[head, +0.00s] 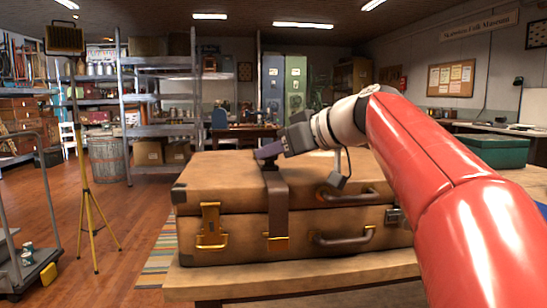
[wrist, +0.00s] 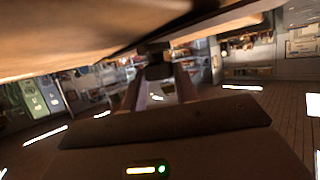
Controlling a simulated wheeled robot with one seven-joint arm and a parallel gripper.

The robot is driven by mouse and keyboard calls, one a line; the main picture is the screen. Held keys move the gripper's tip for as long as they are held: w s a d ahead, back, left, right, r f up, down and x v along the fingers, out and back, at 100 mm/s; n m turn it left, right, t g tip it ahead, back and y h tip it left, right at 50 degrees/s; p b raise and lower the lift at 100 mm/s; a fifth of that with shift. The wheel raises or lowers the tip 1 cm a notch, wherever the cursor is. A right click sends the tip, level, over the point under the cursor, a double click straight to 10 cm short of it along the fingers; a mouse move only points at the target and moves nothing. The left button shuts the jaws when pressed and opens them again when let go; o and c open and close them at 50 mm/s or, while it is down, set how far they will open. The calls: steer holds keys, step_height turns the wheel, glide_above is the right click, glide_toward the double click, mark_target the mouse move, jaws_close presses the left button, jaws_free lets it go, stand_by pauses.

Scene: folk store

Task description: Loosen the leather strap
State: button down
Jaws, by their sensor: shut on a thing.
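A dark brown leather strap (head: 277,205) runs over the top edge and down the front to a brass buckle (head: 277,241). My gripper (head: 264,153) is at the upper end of the strap, just above the lid, and is shut on the strap. In the wrist view the fingertips (wrist: 155,48) meet a brown band, with the suitcase's tan surface (wrist: 70,32) close by. The exact grip is dark and partly hidden.
The wooden table top (head: 330,287) is bare in front of the suitcase. A green box (head: 495,151) stands at the right. A yellow tripod (head: 88,200) and a cart (head: 30,265) stand at the left on open floor. Metal shelves (head: 157,95) are behind.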

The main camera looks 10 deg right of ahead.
mark_target(308, 181)
steer(key=shift+s, duration=0.1)
steer(key=c, duration=1.1)
jaws_free()
steer(key=shift+s, duration=0.1)
steer(key=shift+o, duration=0.2)
steer(key=v, duration=0.7)
steer(key=shift+s+d+r, duration=0.2)
steer(key=shift+s+d, duration=0.05)
